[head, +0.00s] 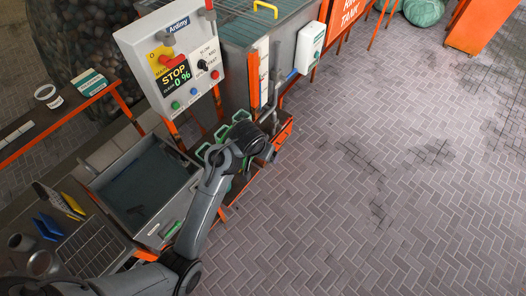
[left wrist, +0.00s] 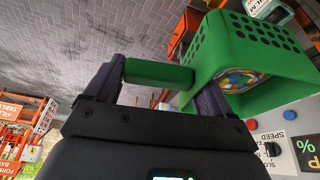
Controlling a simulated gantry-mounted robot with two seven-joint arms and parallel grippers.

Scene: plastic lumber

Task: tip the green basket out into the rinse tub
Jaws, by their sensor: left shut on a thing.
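My left gripper (left wrist: 155,82) is shut on the green handle of the green basket (left wrist: 262,48) in the left wrist view, one finger at each end of the grip. The basket has perforated walls and holds many small coloured pieces (left wrist: 240,80). In the head view my left arm reaches up from the bottom left, and its wrist covers most of the gripper area. Green basket parts (head: 215,153) show beside the wrist there; which one is held is hard to tell. The grey rinse tub (head: 140,185), with a dark inside, lies left of the arm. My right gripper is not in view.
A control panel (head: 175,60) with a stop display stands behind the tub. A large grey tank (head: 250,60) with pipes is behind the wrist. A bench (head: 60,115) with containers is at the left. The paved floor at the right is open.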

